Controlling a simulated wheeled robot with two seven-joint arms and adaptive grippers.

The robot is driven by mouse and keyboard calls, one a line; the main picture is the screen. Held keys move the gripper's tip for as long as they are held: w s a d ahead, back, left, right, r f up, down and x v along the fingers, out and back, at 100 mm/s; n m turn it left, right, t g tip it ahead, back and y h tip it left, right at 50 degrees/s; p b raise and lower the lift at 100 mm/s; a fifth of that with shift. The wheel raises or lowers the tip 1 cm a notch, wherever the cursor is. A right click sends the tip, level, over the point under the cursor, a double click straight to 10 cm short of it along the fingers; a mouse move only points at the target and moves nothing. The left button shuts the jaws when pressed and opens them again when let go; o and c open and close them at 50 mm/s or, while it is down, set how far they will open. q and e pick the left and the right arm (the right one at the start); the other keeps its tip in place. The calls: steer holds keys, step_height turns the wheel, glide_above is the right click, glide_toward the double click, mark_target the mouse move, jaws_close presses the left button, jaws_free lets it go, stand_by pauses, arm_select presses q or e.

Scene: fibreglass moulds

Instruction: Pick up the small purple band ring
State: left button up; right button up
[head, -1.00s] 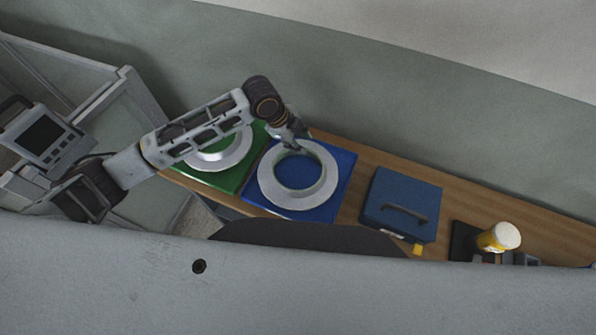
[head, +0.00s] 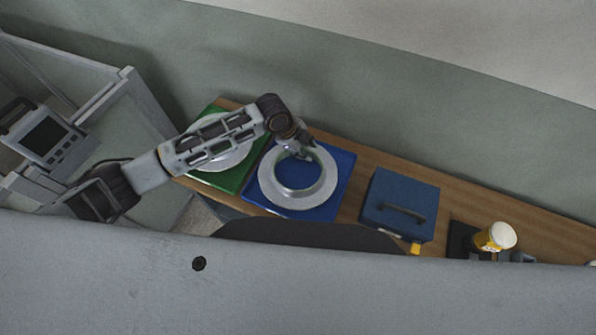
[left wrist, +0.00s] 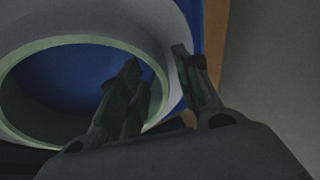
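I see no purple band ring in either view. A large pale grey ring-shaped mould (head: 322,190) with a raised collar lies on a blue board (head: 335,207); the collar's pale green rim (left wrist: 70,40) shows in the left wrist view. My left gripper (head: 303,153) is over the far side of this mould. My right gripper is not in view.
A green board (head: 230,183) with another pale ring mould (head: 228,160) is on the left, partly under my arm. On the right of the wooden bench (head: 455,200) are a blue case (head: 400,200) with a handle and a yellow tub (head: 495,237) with a white lid.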

arm_select(q)
steer(key=shift+c, duration=0.2)
jaws_close()
steer(key=shift+r, duration=0.1)
stand_by(0.5)
step_height(320, 180, up, 10)
steer(key=b, duration=0.1)
stand_by(0.5)
stand_by(0.4)
